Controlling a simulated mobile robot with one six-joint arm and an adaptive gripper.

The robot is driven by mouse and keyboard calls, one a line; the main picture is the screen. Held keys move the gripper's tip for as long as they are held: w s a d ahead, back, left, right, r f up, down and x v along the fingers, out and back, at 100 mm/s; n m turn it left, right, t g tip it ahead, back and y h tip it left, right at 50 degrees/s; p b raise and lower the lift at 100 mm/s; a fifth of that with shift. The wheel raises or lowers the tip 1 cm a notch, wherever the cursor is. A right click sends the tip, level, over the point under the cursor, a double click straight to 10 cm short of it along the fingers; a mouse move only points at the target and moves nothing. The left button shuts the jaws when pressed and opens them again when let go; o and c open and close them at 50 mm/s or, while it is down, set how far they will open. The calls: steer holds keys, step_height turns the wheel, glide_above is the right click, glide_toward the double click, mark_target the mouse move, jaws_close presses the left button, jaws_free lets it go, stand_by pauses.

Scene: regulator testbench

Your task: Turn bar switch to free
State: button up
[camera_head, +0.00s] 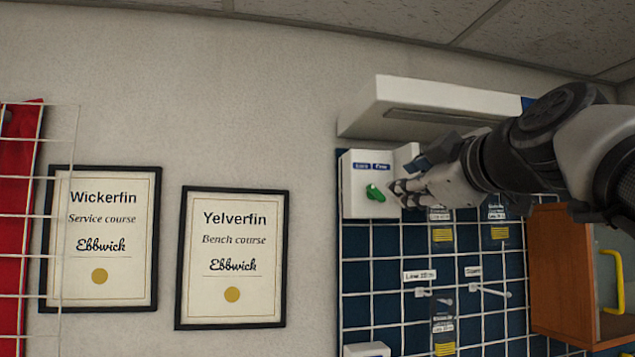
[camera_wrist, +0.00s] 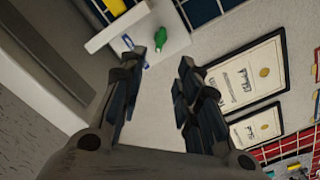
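The bar switch (camera_head: 375,193) is a small green handle on a white box (camera_head: 352,203) on the wall. Its bar slants from upper left to lower right in the head view. Two blue labels sit above it; the right one seems to read "Free", and the left one is too small to read surely. My gripper (camera_head: 404,189) is just right of the switch in the head view, apart from it. In the wrist view my gripper (camera_wrist: 163,60) is open and empty, and the green switch (camera_wrist: 160,39) shows beyond the fingertips, nearer the left finger.
A white shelf-like hood (camera_head: 430,97) juts out above the switch box. A blue gridded panel (camera_head: 375,270) with hooks and labels lies below. A wooden cabinet (camera_head: 560,270) is at the right. Two framed certificates (camera_head: 232,258) hang left, with bare wall between.

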mark_target(377, 191)
steer(key=w+a+p, duration=0.1)
steer(key=w+p, duration=0.1)
steer(key=w, duration=0.2)
steer(key=w+p, duration=0.2)
steer(key=w, duration=0.2)
steer(key=w+a+p, duration=0.1)
steer(key=w+p, duration=0.2)
steer(key=w, duration=0.1)
steer(key=shift+w+a, duration=0.3)
steer(key=shift+w, duration=0.05)
steer(key=shift+c, duration=0.3)
jaws_close()
